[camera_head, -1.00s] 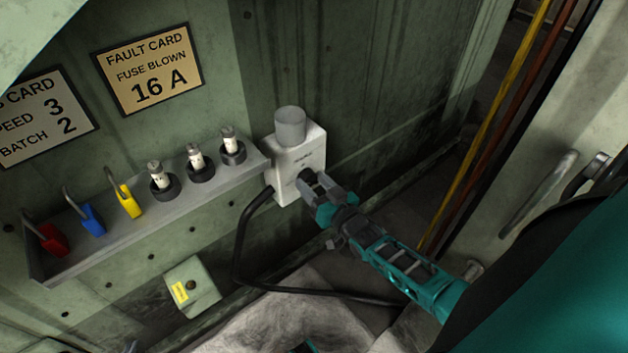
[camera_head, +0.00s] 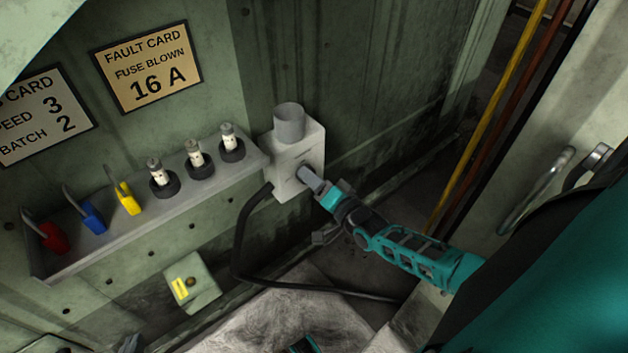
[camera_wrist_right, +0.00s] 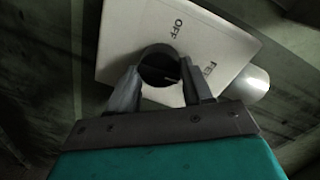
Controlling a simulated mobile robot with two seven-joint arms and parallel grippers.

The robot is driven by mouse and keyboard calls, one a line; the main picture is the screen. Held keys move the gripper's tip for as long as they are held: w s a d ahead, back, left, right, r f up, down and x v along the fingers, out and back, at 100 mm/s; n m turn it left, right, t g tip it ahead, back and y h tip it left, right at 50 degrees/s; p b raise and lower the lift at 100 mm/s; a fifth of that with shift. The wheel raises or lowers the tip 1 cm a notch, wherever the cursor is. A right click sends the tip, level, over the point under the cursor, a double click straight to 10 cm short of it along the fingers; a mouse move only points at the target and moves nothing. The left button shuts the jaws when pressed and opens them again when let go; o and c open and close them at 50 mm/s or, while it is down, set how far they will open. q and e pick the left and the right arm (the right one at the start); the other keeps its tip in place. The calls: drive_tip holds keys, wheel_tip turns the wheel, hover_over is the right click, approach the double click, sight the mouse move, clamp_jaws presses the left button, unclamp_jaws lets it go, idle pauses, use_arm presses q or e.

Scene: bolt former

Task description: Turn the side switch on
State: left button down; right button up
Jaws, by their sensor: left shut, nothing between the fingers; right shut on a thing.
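The side switch is a pale box (camera_head: 287,165) on the green wall, with a grey cylinder on top and a dark round knob on its face. In the right wrist view, the knob (camera_wrist_right: 159,66) sits between the fingers of my right gripper (camera_wrist_right: 160,86), which is shut on it. "OFF" is printed on the box face (camera_wrist_right: 205,35) above the knob; another label beside it is partly hidden. In the head view, my right gripper (camera_head: 313,181) reaches the box from the lower right.
A grey shelf (camera_head: 150,232) left of the box holds red, blue and yellow padlocks and three fuses. A black cable (camera_head: 238,245) loops below the box. A small box with a yellow label (camera_head: 192,283) is lower left. Vertical pipes and a door handle are at right.

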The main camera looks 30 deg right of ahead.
drive_tip(key=shift+m, duration=0.7)
drive_tip(key=o, duration=1)
drive_tip(key=shift+o, duration=0.2)
drive_tip(key=shift+s, duration=0.1)
drive_tip(key=s+d+r+p, duration=0.1)
drive_tip(key=s+p, duration=0.3)
drive_tip(key=s, duration=0.7)
drive_tip(key=shift+s+p, duration=0.3)
drive_tip(key=shift+s, duration=0.05)
